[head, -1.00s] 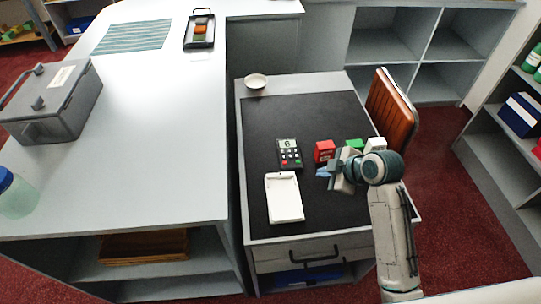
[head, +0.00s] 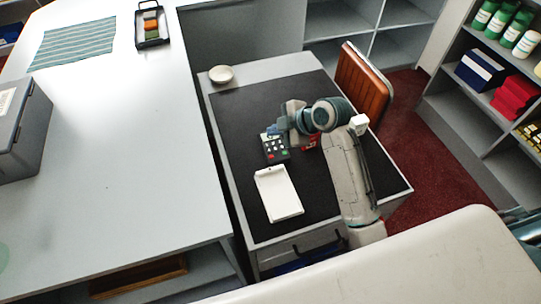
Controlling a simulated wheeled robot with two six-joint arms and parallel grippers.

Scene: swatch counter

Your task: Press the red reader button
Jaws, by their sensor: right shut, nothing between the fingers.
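The reader (head: 275,154) is a small black keypad with small coloured buttons, lying on the dark mat. My left gripper is not in view.
A white tray-like holder (head: 279,194) lies just in front of the reader. A red block (head: 311,143) is partly hidden behind my right gripper, and a white block (head: 359,125) shows beside my arm. A small bowl (head: 221,75) stands at the back left corner.

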